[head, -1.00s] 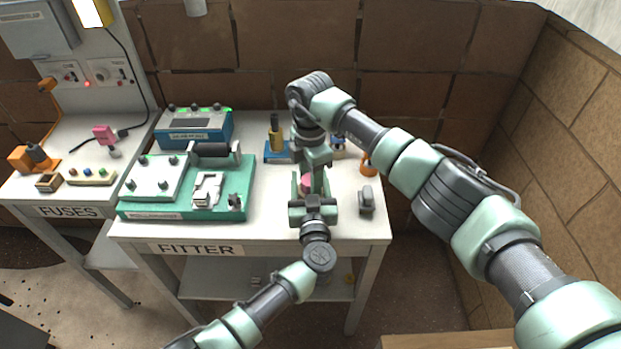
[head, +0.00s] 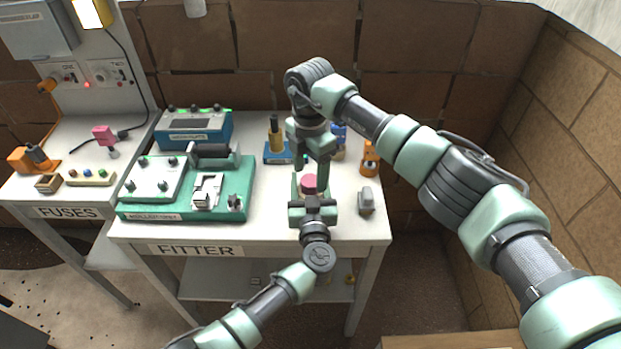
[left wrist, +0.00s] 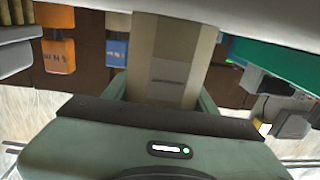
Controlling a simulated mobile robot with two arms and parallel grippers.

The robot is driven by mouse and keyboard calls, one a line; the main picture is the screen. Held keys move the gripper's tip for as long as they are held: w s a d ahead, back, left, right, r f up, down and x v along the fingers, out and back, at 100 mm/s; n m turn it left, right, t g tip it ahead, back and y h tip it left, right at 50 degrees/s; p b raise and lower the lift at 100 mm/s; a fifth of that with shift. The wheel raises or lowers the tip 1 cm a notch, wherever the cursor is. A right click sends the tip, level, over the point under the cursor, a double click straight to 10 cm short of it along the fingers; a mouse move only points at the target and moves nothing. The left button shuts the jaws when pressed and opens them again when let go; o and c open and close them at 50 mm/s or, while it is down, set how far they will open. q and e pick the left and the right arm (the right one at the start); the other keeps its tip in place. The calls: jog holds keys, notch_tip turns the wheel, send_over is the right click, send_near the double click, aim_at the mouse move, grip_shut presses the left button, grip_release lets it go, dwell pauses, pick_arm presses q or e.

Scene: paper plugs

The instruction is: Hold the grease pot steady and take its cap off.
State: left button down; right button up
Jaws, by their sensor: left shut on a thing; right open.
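The grease pot's pinkish-red cap (head: 308,184) shows as a round disc near the front right of the FITTER bench, and it appears to sit on the pot. My left gripper (head: 311,196) comes from the front and is shut around the pot, hiding most of its body. In the left wrist view a tan pot body (left wrist: 175,62) stands between the fingers. My right gripper (head: 311,165) points down, open and empty, above and slightly behind the cap, apart from it.
A green fixture (head: 245,180) and a blue instrument box (head: 195,129) fill the bench's left. A yellow-and-black item on a blue base (head: 276,153) stands behind. An orange item (head: 369,160) and a grey block (head: 366,201) are at right. A strip of bench is clear left of the pot.

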jog(key=shift+r, duration=0.95)
jog(key=shift+c, duration=0.4)
notch_tip(320, 180, up, 3)
jog(key=m, duration=0.3)
jog(key=shift+f, duration=3.85)
jog(key=shift+m, duration=0.3)
